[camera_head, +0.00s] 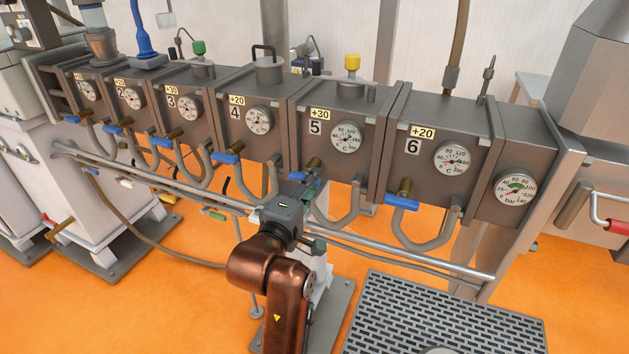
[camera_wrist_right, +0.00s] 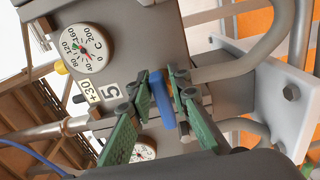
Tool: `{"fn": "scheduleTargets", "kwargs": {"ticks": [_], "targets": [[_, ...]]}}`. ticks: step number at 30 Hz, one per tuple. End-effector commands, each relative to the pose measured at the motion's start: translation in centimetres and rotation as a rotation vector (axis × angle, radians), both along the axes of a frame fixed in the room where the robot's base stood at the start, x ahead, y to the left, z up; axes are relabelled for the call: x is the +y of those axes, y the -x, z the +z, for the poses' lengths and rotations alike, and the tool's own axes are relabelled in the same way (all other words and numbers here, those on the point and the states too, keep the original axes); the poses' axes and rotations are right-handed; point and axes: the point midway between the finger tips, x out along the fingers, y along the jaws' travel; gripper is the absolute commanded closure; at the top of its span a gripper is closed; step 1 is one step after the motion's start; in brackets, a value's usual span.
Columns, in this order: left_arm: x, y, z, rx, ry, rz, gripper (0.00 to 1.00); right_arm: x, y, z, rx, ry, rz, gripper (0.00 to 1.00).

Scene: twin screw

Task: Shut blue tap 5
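Blue tap 5 has a blue lever handle (camera_head: 297,176) below the box marked 5 (camera_head: 325,130), on a brass valve body (camera_head: 312,165). My right gripper (camera_head: 311,186) is at this handle and partly hides it in the head view. In the right wrist view the blue handle (camera_wrist_right: 161,98) lies between the green finger pads of my right gripper (camera_wrist_right: 160,100). The fingers look open, one on each side of the handle, with some gap showing. I cannot tell whether either finger touches it. My left gripper is not in view.
Blue tap 6 (camera_head: 402,203) is to the right and blue tap 4 (camera_head: 227,158) to the left. A curved pipe (camera_head: 340,222) hangs below box 5. A long steel rail (camera_head: 400,256) runs below the taps. A grey grating (camera_head: 450,310) lies at the lower right.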

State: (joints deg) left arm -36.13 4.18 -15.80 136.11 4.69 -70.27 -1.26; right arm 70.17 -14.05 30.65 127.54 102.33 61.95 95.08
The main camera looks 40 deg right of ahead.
Motion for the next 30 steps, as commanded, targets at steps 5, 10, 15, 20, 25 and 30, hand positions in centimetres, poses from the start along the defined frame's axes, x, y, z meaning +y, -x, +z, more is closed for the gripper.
{"fn": "scheduleTargets", "kwargs": {"ticks": [5, 10, 15, 20, 25, 30], "targets": [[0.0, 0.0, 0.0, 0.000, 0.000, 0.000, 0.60, -0.2, 0.1, 0.1, -0.001, 0.002, -0.004, 0.71], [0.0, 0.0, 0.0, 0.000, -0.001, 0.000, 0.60, -0.2, 0.2, 0.1, -0.001, 0.003, -0.005, 0.71], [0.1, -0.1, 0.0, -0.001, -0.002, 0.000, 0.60, 0.4, 0.4, 0.1, -0.001, 0.002, -0.003, 0.71], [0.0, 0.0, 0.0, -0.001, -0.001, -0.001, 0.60, 2.8, 1.3, 0.0, -0.002, 0.001, 0.000, 0.71], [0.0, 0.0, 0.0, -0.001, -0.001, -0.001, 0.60, 6.2, 2.7, 0.0, 0.001, 0.001, -0.001, 0.71], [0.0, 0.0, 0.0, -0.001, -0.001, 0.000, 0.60, 8.9, 3.8, 0.1, 0.001, 0.003, -0.004, 0.71]]}}
